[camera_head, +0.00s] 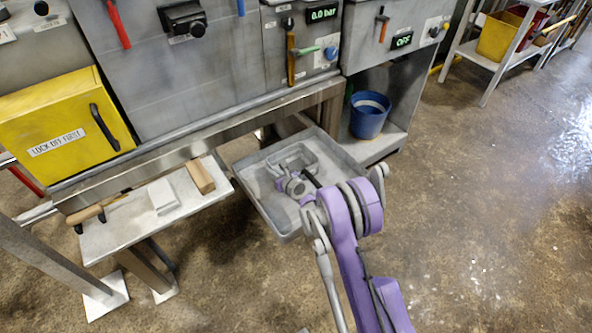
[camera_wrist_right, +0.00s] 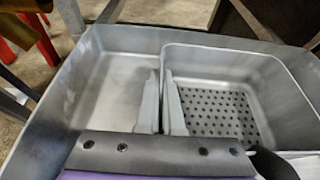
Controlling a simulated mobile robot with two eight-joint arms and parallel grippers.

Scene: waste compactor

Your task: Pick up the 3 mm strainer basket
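The strainer basket (camera_wrist_right: 225,112) is a grey metal box with a perforated floor. It sits inside a larger grey tray (camera_wrist_right: 100,90), in its right part in the wrist view. In the head view the basket (camera_head: 298,153) is small, toward the far side of the tray (camera_head: 262,205). My right gripper (camera_wrist_right: 161,78) reaches down into the tray with one finger on each side of the basket's near-left wall. The fingers look closed on that wall, with almost no gap. In the head view my right gripper (camera_head: 284,172) is partly hidden by its own wrist. My left gripper is not in view.
A bench (camera_head: 120,228) at left holds a white block, a wooden block and a wooden-handled tool. A blue bucket (camera_head: 369,118) stands on a low shelf right of the tray. The machine front with a yellow lock-off box (camera_head: 60,125) rises behind. The right floor is clear.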

